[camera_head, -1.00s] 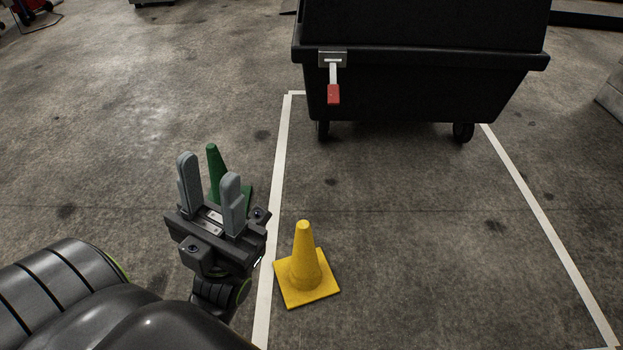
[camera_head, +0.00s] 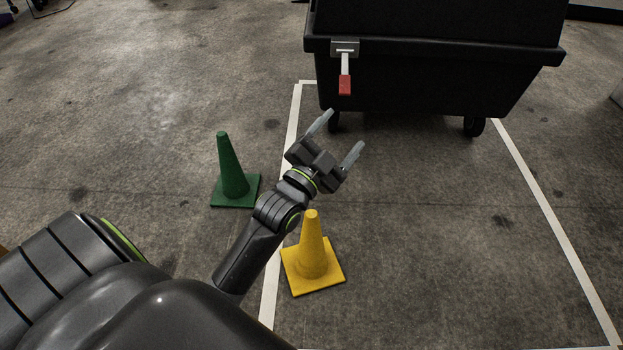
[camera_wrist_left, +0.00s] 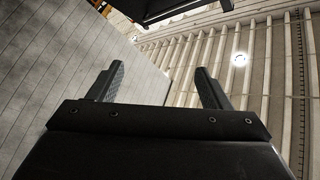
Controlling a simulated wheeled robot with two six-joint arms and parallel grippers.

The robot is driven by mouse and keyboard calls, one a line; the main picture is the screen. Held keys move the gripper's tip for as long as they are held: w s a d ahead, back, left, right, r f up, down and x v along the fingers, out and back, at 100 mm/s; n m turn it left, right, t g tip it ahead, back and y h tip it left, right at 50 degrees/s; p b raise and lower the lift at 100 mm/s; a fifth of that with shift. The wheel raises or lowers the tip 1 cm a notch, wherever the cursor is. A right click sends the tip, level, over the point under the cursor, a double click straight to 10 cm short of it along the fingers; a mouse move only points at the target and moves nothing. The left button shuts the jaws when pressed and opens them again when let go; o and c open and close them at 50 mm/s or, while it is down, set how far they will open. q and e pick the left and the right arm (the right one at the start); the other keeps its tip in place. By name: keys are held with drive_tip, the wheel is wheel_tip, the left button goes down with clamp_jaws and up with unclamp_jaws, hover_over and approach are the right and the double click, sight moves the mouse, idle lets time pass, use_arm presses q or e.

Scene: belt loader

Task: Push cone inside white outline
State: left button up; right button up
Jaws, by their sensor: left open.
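A yellow cone (camera_head: 312,248) stands upright inside the white outline (camera_head: 559,235), close to its left line. A green cone (camera_head: 232,176) stands upright outside the outline, left of the left line. My left gripper (camera_head: 342,133) is open and empty. It shows beyond the yellow cone and to the right of the green cone, in front of the black bin. My left forearm passes between the two cones in the picture and covers part of the left line. In the left wrist view the open fingers (camera_wrist_left: 158,86) hold nothing, and no cone shows. My right gripper is not in view.
A black wheeled bin (camera_head: 430,75) with a red-tipped lever (camera_head: 345,84) stands at the far end of the outline. The floor inside the outline, right of the yellow cone, is clear.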

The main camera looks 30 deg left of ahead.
use_arm(q)
drive_tip(key=w+a+f+m+g, duration=0.1)
drive_tip(key=w+f+m+g, duration=0.2)
drive_tip(key=f+g, duration=0.3)
drive_tip(key=w+a+f+m+g, duration=0.1)
drive_tip(key=w+f+m+g, duration=0.25)
drive_tip(key=f, duration=0.45)
drive_tip(key=s+a+f+m+g+y+p, duration=0.1)
drive_tip(key=s+a+f+m+g, duration=0.2)
drive_tip(key=g, duration=0.8)
drive_tip(key=s+a+m, duration=0.2)
drive_tip(key=shift+s+f, duration=0.3)
drive_tip(key=shift+s, duration=0.1)
drive_tip(key=shift+f+g, duration=0.15)
drive_tip(key=shift+g, duration=0.1)
